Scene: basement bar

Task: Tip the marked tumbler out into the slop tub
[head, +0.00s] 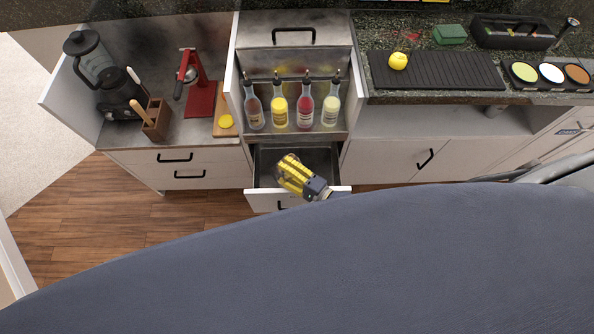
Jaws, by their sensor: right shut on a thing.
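My right gripper (287,170), with yellow fingers, is over the open drawer (267,201) below the bottle rack. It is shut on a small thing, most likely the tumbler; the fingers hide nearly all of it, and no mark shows. I cannot tell its tilt or what is in it. The grey inside of the drawer lies beneath and around the gripper. I cannot make out a separate slop tub. My left gripper is not in view.
Several bottles (279,108) stand in a row just behind the drawer. A red press (199,95) and a wooden utensil box (156,118) are left. A ribbed black mat (437,72) holds a lemon (398,60). A blue-grey surface (300,270) fills the foreground.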

